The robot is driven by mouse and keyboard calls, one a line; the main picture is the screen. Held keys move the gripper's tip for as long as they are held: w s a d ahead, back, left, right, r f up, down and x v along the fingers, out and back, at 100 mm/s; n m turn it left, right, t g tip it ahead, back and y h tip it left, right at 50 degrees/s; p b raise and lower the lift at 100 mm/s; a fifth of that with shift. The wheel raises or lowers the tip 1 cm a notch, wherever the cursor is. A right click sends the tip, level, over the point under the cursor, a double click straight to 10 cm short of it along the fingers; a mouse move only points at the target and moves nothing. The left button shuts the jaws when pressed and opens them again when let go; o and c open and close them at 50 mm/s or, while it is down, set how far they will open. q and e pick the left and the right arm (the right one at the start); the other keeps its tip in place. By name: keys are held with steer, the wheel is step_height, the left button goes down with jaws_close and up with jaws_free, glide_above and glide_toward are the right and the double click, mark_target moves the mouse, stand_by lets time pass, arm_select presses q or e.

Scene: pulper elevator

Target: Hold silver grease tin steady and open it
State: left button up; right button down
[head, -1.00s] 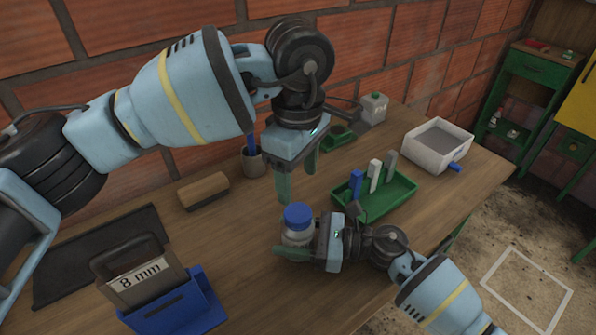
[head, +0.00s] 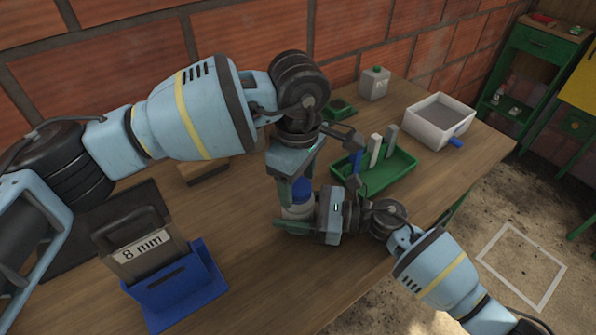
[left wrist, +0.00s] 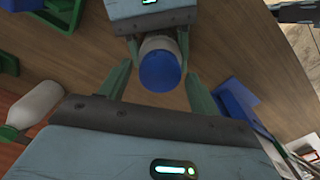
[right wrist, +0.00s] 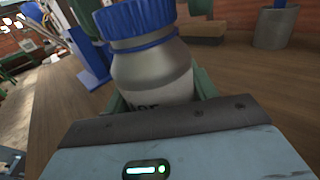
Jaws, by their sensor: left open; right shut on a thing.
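The silver grease tin (right wrist: 150,75) has a ribbed blue lid and stands upright on the wooden bench. My right gripper (head: 300,222) is shut around its body from the side. In the right wrist view, the lid (right wrist: 140,18) sits on top of the tin and dark lettering shows low on the body. My left gripper (head: 303,185) points down from above the tin. In the left wrist view, its open fingers (left wrist: 158,88) stand on both sides of the blue lid (left wrist: 159,70), with a gap on each side. The head view partly hides the lid behind the left fingers.
A green tray (head: 395,179) with upright tools lies just behind the tin. A grey-white bin (head: 440,135) and a small canister (head: 374,84) stand farther back. A blue holder with an "8 mm" plate (head: 180,290) is at the front left. Bare bench lies between.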

arm_select(q)
steer(key=c, duration=1)
steer(key=n, duration=0.6)
steer(key=shift+n, duration=0.3)
steer(key=shift+r, duration=0.15)
steer(key=shift+r, duration=1)
